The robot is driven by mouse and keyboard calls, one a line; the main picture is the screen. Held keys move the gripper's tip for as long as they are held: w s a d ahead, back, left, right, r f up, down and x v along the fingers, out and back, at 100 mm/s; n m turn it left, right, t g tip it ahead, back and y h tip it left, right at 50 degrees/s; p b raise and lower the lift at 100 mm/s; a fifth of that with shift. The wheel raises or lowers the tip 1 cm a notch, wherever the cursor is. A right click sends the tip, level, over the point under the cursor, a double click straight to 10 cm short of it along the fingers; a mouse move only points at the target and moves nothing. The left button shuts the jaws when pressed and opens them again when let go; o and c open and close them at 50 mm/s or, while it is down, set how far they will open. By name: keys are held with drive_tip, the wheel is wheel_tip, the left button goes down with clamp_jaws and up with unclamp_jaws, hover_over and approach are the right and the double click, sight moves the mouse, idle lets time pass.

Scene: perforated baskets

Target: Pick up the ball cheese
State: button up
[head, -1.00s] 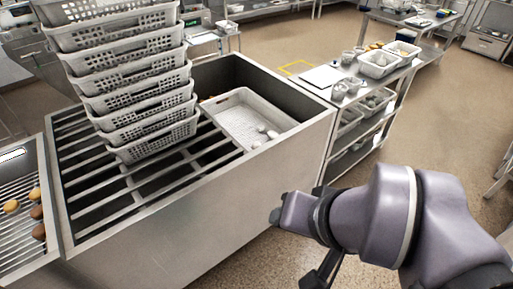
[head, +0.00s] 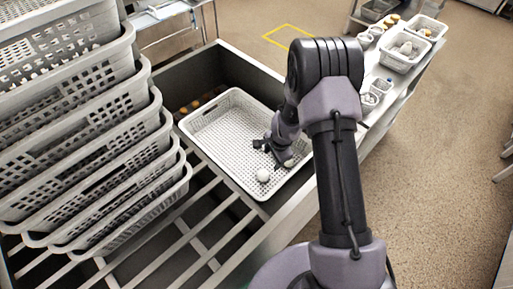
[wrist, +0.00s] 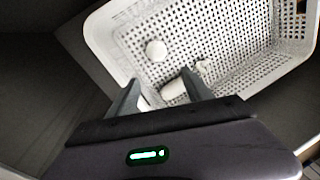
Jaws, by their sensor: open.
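A round white ball, which looks like the ball cheese (head: 263,175), lies on the floor of a white perforated basket (head: 225,149). In the wrist view the ball (wrist: 156,51) lies beyond my fingertips, apart from them. My gripper (head: 268,147) is open and reaches down over the basket. A second white, more elongated piece (wrist: 174,90) shows between and just beyond my fingers in the wrist view, partly hidden by the right finger. I cannot tell whether a finger touches it.
The basket sits in a grey metal bin (head: 173,75) whose walls rise around it. Several stacked perforated baskets (head: 85,130) stand at left on metal bars (head: 190,235). Small orange-brown items lie behind the basket. A shelf with containers (head: 405,50) stands at back right.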

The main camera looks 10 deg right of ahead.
drive_tip(key=b, duration=0.4)
approach(265, 173)
drive_tip(key=x, duration=0.5)
drive_tip(key=shift+s+d+f, duration=0.1)
drive_tip(key=shift+s+d, duration=0.1)
drive_tip(key=shift+d, duration=0.2)
drive_tip(key=x, duration=0.2)
drive_tip(key=b+x, duration=0.1)
drive_tip(key=x, duration=0.1)
drive_tip(key=b+x, duration=0.1)
drive_tip(key=x, duration=0.1)
drive_tip(key=shift+w+a, duration=0.2)
drive_tip(key=shift+a, duration=0.1)
drive_tip(key=c, duration=1.2)
